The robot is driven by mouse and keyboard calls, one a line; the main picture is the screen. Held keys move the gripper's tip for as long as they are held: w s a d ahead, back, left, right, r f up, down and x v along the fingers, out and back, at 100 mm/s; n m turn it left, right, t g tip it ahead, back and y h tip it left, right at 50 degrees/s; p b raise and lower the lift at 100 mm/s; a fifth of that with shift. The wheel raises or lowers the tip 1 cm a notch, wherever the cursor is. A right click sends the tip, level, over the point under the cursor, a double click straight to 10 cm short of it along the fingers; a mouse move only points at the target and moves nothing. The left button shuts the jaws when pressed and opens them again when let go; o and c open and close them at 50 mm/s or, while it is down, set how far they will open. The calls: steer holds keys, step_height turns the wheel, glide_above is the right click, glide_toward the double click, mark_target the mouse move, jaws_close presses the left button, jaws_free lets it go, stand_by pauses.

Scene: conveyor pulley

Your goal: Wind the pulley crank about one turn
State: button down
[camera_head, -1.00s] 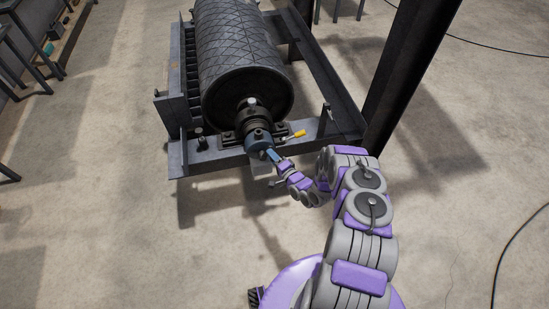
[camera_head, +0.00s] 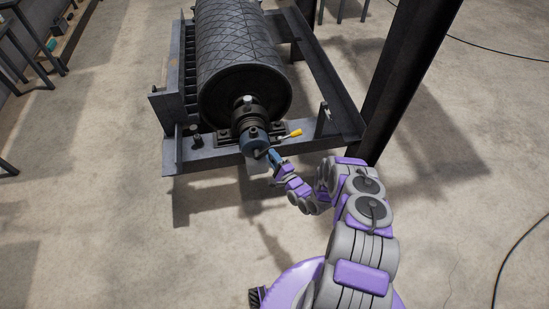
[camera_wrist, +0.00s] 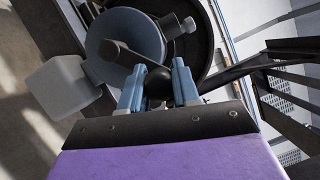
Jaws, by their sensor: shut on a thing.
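The pulley (camera_head: 240,65) is a large dark drum with a crossed pattern, lying in a grey metal frame. The crank's blue-grey hub (camera_head: 253,137) is at its near end, and the hub also shows in the wrist view (camera_wrist: 125,42). A dark crank arm (camera_wrist: 128,55) runs from the hub to a round black knob (camera_wrist: 158,82). My gripper (camera_head: 274,156) is at the crank, just right of and below the hub. In the wrist view my gripper's blue fingers (camera_wrist: 158,92) are shut on the knob, one finger on each side.
A yellow-tipped lever (camera_head: 294,133) sticks out right of the hub. The metal frame (camera_head: 205,155) surrounds the drum. A dark post (camera_head: 405,80) stands to the right. The concrete floor (camera_head: 90,220) is clear at the left front.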

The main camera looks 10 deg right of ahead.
steer(key=shift+d+f+m+t+b, duration=0.3)
steer(key=shift+d+f+m+b, duration=0.15)
steer(key=shift+m, duration=0.35)
steer(key=shift+d, duration=0.1)
steer(key=c, duration=0.8)
jaws_free()
